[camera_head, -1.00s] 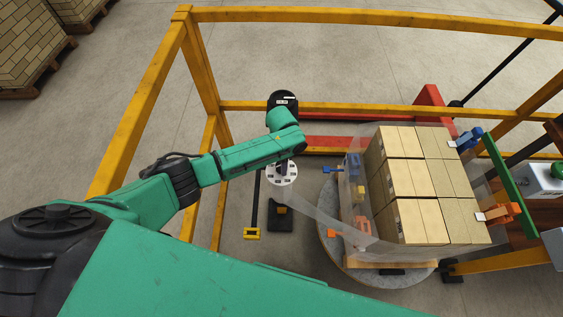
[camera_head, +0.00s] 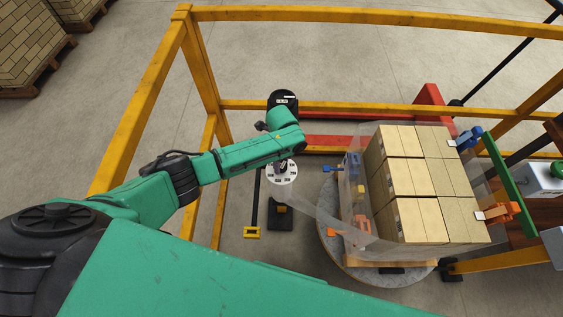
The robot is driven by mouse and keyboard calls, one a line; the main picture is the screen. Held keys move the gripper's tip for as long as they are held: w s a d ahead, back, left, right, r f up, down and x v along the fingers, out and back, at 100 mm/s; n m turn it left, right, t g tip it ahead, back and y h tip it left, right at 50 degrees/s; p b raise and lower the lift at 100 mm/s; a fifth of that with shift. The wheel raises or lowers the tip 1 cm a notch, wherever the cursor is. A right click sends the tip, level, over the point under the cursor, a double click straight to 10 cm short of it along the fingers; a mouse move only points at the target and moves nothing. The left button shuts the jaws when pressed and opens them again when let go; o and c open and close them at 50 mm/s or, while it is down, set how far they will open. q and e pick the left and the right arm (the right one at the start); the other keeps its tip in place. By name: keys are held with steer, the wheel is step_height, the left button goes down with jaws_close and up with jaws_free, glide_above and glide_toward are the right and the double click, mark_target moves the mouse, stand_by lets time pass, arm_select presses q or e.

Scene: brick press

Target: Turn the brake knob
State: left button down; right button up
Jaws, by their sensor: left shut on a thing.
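My left gripper (camera_head: 281,162) is at the end of the green arm, pointing down over a white disc with dark marks (camera_head: 281,175). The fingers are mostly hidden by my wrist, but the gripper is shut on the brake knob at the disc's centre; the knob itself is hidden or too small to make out. A clear film (camera_head: 325,215) runs from below the disc to the wrapped stack. My right gripper is not in view.
A stack of tan brick blocks (camera_head: 410,185) in clear film stands on a round grey turntable (camera_head: 345,262) at right. Yellow rails (camera_head: 350,14) frame the area. Blue and orange clamps (camera_head: 500,213) sit beside the stack. A black post with a yellow foot (camera_head: 252,233) stands nearby.

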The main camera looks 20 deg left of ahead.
mark_target(282, 164)
arm_select(q)
steer(key=shift+w+r+m, duration=0.15)
steer(key=shift+r+m, duration=0.05)
steer(key=shift+m, duration=0.4)
steer(key=c, duration=0.5)
jaws_free()
steer(key=shift+o, duration=1)
steer(key=shift+f, duration=0.1)
step_height(282, 164, up, 15)
steer(key=b, duration=0.1)
steer(key=shift+f+b, duration=0.15)
steer(key=shift+b, duration=0.25)
